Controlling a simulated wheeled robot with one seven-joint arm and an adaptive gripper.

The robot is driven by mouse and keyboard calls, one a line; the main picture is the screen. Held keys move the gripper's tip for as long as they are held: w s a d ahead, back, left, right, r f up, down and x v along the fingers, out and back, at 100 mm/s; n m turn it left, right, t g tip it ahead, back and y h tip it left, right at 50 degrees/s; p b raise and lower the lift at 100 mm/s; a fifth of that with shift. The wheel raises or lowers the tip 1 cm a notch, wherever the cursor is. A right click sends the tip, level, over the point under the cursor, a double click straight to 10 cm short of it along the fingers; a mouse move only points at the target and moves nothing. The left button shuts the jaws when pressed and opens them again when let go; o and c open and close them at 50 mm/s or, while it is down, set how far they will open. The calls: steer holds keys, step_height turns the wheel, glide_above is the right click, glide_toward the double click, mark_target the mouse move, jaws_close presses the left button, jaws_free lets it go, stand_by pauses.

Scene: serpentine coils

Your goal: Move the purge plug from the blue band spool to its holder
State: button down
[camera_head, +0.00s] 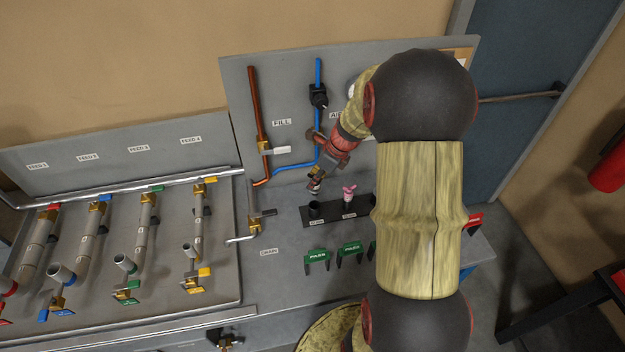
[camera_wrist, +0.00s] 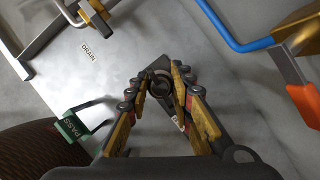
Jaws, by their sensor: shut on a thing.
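My gripper (camera_head: 316,180) is shut and hangs over the bench, just above the black holder (camera_head: 331,212). In the wrist view the fingers (camera_wrist: 161,90) close around a dark round piece, taken to be the purge plug (camera_wrist: 160,86); its lower part is hidden. The holder's left cup (camera_head: 314,209) looks empty, right under the gripper; I cannot tell whether the plug touches it. A pink piece (camera_head: 349,193) stands in the right cup. The blue band spool (camera_head: 97,218) is the second grey pipe from the left on the bench, with an upright grey stub (camera_head: 62,272) at its near end.
Green PASS tags (camera_head: 317,255) stand in front of the holder. A drain handle (camera_head: 258,228) is to its left. The copper pipe (camera_head: 257,110) and blue pipe (camera_head: 318,150) rise on the panel behind. My arm hides the bench to the right.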

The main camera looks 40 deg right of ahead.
mark_target(314, 194)
steer(key=shift+w+d+f, duration=0.1)
steer(key=shift+w+f, duration=0.1)
steer(key=shift+f, duration=0.2)
step_height(314, 194, down, 5)
steer(key=b, duration=0.5)
steer(key=shift+r, duration=0.2)
steer(key=shift+p, duration=0.35)
steer(key=shift+f, duration=0.2)
steer(key=shift+f+b, duration=0.7)
steer(key=shift+f, duration=0.5)
steer(key=shift+f, duration=0.6)
steer(key=c, duration=1.5)
jaws_free()
